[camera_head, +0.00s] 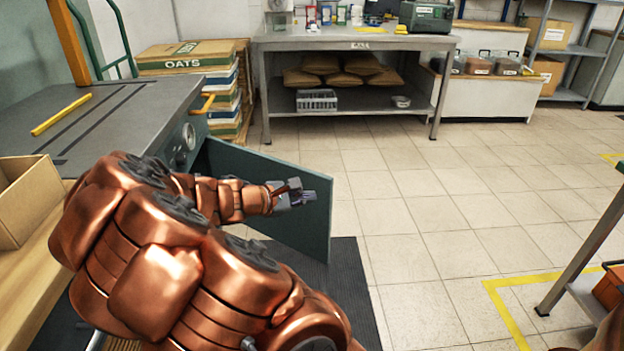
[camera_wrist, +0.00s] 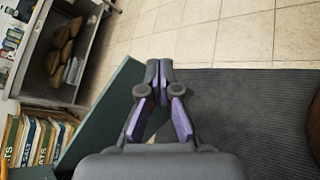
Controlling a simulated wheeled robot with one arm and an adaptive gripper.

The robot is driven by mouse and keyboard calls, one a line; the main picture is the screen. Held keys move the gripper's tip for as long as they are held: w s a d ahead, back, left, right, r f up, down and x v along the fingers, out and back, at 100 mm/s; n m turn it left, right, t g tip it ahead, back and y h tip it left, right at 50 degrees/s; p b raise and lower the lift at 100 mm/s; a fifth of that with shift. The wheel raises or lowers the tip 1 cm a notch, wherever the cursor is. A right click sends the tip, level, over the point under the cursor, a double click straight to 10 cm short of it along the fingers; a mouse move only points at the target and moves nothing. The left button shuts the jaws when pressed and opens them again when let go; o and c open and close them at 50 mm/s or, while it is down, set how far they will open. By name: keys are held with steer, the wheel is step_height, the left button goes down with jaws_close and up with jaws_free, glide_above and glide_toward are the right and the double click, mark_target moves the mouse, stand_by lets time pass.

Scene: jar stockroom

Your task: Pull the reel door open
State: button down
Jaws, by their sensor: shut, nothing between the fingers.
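The reel door (camera_head: 290,205) is a flat dark green panel that stands swung out from the grey-topped cabinet (camera_head: 125,115). In the wrist view the door (camera_wrist: 105,115) runs diagonally on the left, close to the fingers. My gripper (camera_head: 298,196) is near the inner face of the door, towards its free edge. In the wrist view my gripper (camera_wrist: 160,70) has its purple-padded fingers together at the tips with nothing between them. I cannot tell whether the fingers touch the door. My copper-coloured arm hides the cabinet's opening and part of the door.
A dark ribbed mat (camera_head: 350,285) lies under the door. A workbench (camera_head: 355,42) stands at the back, and stacked oats sacks (camera_head: 185,58) stand behind the cabinet. A cardboard box (camera_head: 25,200) is at the left.

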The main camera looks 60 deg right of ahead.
steer(key=w+d+f+n+t+h+p, duration=0.1)
steer(key=w+d+f+n+t+h, duration=0.15)
steer(key=w+d+n, duration=0.35)
steer(key=n+t, duration=0.2)
steer(key=n, duration=0.4)
glide_toward(317, 180)
steer(key=shift+y, duration=0.45)
steer(key=b+x, duration=0.2)
steer(key=x, duration=0.2)
steer(key=shift+s+d+f, duration=0.1)
steer(key=shift+d+f, duration=0.05)
steer(key=shift+d, duration=0.25)
steer(key=shift+d+b, duration=0.3)
steer(key=shift+d, duration=0.75)
